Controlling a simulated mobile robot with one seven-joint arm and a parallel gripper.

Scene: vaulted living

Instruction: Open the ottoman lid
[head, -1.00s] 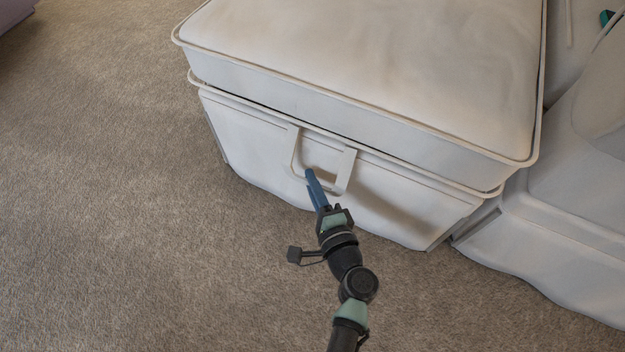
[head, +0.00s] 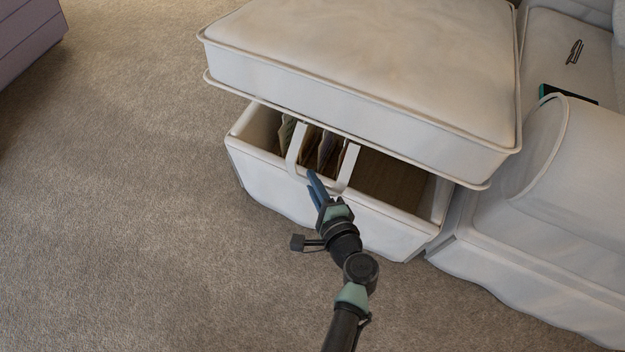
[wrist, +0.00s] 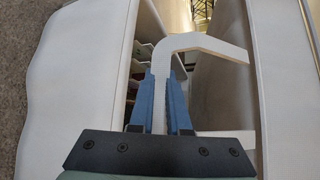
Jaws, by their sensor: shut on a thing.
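The white cushioned ottoman lid (head: 380,60) is raised at its front edge, with a gap between it and the white ottoman box (head: 290,193). A white strap-like handle (head: 296,150) hangs from the lid's front edge as a loop; it also shows in the wrist view (wrist: 205,42). My gripper (head: 316,182) is shut on the lower bar of this handle, its blue fingers on both sides of it in the wrist view (wrist: 166,100). The fingers hide part of the bar.
Inside the box several upright folder-like items (head: 318,150) stand at the left; the right part shows a bare brown floor (head: 390,185). A white sofa (head: 545,230) adjoins on the right. Carpet (head: 130,200) is clear at the left and front.

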